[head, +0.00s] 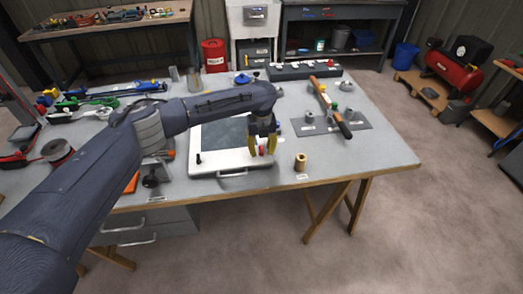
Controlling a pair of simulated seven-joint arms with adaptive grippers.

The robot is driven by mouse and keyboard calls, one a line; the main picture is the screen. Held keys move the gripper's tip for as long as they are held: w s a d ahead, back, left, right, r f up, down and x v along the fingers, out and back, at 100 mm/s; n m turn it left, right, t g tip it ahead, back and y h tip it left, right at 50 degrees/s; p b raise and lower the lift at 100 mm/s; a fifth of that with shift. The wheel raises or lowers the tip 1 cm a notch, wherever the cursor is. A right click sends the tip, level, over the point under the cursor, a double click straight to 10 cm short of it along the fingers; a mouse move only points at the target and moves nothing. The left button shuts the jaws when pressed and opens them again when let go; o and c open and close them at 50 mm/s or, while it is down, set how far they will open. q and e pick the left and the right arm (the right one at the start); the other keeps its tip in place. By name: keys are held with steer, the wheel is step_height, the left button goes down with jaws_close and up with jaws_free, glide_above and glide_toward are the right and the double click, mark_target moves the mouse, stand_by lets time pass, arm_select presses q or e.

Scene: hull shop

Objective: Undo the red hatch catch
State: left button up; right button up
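A hatch with a white frame (205,170) and a dark panel (224,133) lies on the workbench. A small red catch (264,151) is at its right front, partly hidden by my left gripper (261,149). The gripper points down over the catch. Its yellow fingers stand apart on either side of the red part, with a gap visible between them; whether they touch it is too small to tell. A black catch (199,158) stands at the hatch's left front. My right gripper is out of view.
A wooden cylinder (301,162) stands right of the hatch near the bench's (380,160) front edge. A grey mat (355,122) holds small fittings and a mallet-like tool (344,129). Cables and tools lie at left. The bench's right end is clear.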

arm_select(q)
steer(key=shift+f, duration=0.4)
jaws_close()
